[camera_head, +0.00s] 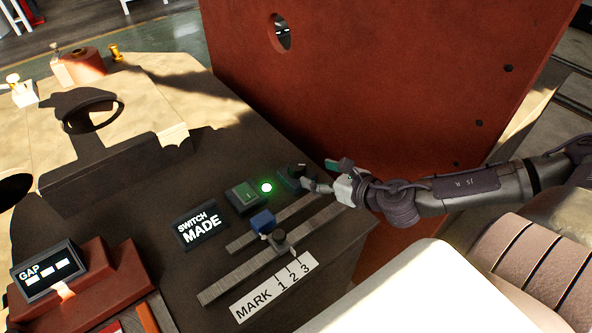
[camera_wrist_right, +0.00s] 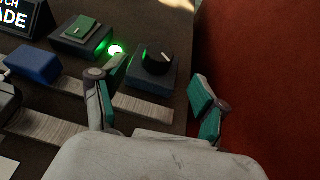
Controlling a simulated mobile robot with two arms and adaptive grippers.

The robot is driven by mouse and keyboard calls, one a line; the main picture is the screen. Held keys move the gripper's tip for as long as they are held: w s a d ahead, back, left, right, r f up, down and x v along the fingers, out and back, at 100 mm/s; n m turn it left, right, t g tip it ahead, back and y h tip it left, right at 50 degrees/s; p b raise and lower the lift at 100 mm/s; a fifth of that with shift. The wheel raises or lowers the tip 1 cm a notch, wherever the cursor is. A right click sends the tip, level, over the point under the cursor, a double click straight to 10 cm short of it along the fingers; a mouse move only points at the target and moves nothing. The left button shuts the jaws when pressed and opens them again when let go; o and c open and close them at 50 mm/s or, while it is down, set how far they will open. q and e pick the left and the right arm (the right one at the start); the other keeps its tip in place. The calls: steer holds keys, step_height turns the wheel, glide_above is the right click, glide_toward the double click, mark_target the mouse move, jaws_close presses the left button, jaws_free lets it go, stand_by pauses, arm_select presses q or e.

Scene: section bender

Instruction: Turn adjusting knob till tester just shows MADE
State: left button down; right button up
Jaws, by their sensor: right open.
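The black adjusting knob (camera_wrist_right: 155,60) sits on a small dark block and has a pale pointer line. In the head view the knob (camera_head: 297,171) is partly covered by my right gripper (camera_head: 322,177). My right gripper (camera_wrist_right: 160,77) is open, with one finger on each side of the knob's block in the wrist view; I see no clear contact. The tester display (camera_head: 202,231) reads "SWITCH MADE". A green lamp (camera_head: 266,188) next to the knob is lit; it also glows in the wrist view (camera_wrist_right: 116,50). My left gripper is not in view.
A green-topped box (camera_head: 243,198) stands left of the lamp. A blue block (camera_head: 262,222) and a slider (camera_head: 279,240) sit on metal strips by a "MARK 1 2 3" label (camera_head: 274,287). A GAP display (camera_head: 45,271) shows dashes. A large red panel (camera_head: 390,90) rises behind.

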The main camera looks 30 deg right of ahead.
mark_target(299, 167)
steer(key=x, duration=0.8)
steer(key=shift+w+a+p, duration=0.1)
steer(key=shift+w+p, duration=0.15)
steer(key=shift+p, duration=0.05)
steer(key=shift+c, duration=0.4)
